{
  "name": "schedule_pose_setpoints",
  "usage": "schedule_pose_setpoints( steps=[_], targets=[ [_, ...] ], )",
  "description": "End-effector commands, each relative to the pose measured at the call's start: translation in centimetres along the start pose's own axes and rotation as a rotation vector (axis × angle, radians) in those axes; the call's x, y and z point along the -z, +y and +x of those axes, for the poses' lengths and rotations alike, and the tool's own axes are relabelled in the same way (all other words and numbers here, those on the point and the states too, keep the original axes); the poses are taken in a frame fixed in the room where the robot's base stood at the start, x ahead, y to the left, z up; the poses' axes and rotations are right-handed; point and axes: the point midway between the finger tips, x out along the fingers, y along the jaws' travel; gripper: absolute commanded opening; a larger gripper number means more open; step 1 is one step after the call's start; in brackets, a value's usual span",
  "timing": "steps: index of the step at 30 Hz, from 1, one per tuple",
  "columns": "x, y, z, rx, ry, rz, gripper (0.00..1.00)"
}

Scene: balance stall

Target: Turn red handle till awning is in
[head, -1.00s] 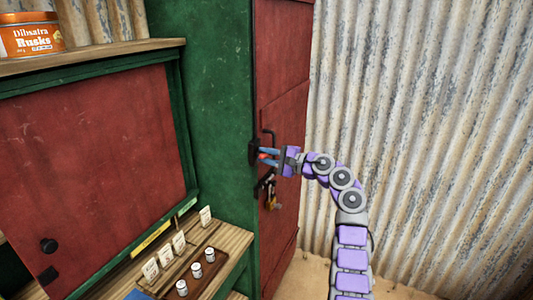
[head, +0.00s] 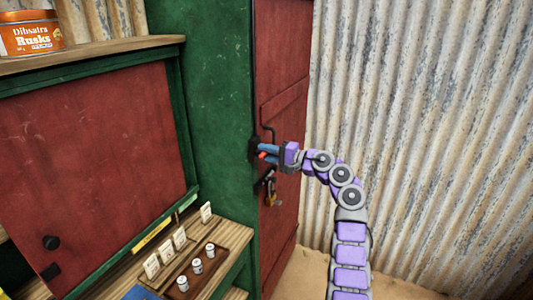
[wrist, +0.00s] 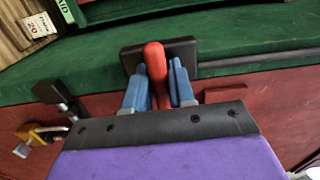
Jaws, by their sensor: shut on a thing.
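The red handle (wrist: 155,66) stands between the two blue fingers of my gripper (wrist: 158,88) in the wrist view. Behind it is a dark mounting block (wrist: 183,50) on the green post. In the head view, my gripper (head: 267,152) reaches from the right to the post edge, shut on the red handle (head: 262,155), of which only a bit shows. The awning is not in view.
A red plank door (head: 285,110) with a brass padlock (head: 270,197) hanging below my gripper is beside the green post (head: 210,110). A shelf at lower left holds a tray of small white weights (head: 197,266) and price cards. A corrugated wall (head: 420,120) stands at right.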

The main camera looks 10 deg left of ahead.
Motion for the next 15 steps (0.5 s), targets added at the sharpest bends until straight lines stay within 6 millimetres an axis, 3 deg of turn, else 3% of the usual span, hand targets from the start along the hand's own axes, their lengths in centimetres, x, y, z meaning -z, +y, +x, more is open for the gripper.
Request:
schedule_pose_setpoints(
  steps=[1, 4, 5, 11, 15],
  targets=[
    [-0.06, 0.83, 0.15, -0.012, -0.006, 0.006, 0.0],
    [-0.05, 0.85, 0.15, -0.012, -0.006, 0.007, 0.0],
    [-0.05, 0.86, 0.15, -0.012, -0.006, 0.007, 0.25],
    [-0.04, 0.6, 0.11, -0.008, -0.004, 0.006, 0.44],
    [-0.1, 0.36, 0.05, -0.006, -0.003, 0.004, 0.45]
  ],
)
